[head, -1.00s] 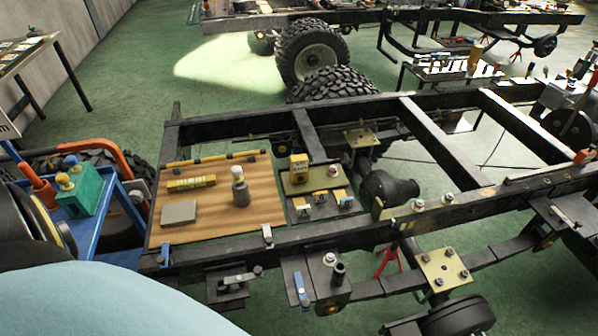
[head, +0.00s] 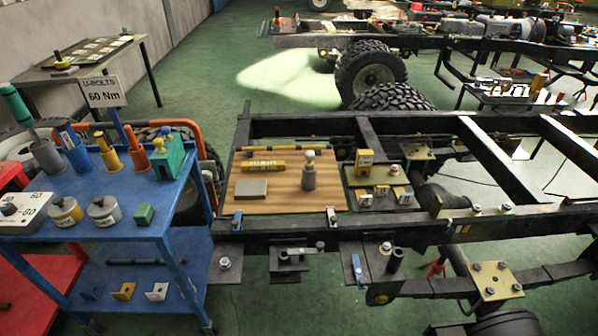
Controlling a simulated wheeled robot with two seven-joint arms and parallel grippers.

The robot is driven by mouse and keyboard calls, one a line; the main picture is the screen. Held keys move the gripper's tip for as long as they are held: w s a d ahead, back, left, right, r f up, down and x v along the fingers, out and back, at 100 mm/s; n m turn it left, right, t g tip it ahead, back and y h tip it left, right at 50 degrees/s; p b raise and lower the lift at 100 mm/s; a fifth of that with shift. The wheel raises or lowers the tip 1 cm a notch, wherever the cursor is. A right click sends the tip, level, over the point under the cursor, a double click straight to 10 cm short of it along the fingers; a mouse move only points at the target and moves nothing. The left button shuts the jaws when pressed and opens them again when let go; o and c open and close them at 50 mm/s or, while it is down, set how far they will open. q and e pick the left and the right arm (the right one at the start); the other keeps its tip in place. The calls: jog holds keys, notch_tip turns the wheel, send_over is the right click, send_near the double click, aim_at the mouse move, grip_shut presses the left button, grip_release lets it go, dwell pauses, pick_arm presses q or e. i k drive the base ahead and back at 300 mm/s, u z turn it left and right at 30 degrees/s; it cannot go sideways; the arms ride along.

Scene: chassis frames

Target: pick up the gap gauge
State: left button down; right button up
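No item in view is clearly labelled as the gap gauge, and I cannot tell which one it is. On a wooden board (head: 284,199) laid on the chassis frame lie a yellow bar with dark markings (head: 262,166) and a flat grey block (head: 251,188). A grey bottle-like cylinder with a pale top (head: 309,176) stands upright on the board. A thin dark bar with yellow parts (head: 288,149) lies along its far edge. Neither of my grippers is in view.
A blue cart (head: 150,232) at the left holds colored tools, round tins and a "U-BOLTS 60 Nm" sign (head: 104,91). A plate with yellow blocks (head: 385,179) is right of the board. The chassis frame (head: 480,146) extends right. Green floor shows beyond.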

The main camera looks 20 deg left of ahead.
aim_at(364, 159)
jog(key=u, duration=1.05)
jog(key=i, duration=0.95)
jog(key=z, duration=0.25)
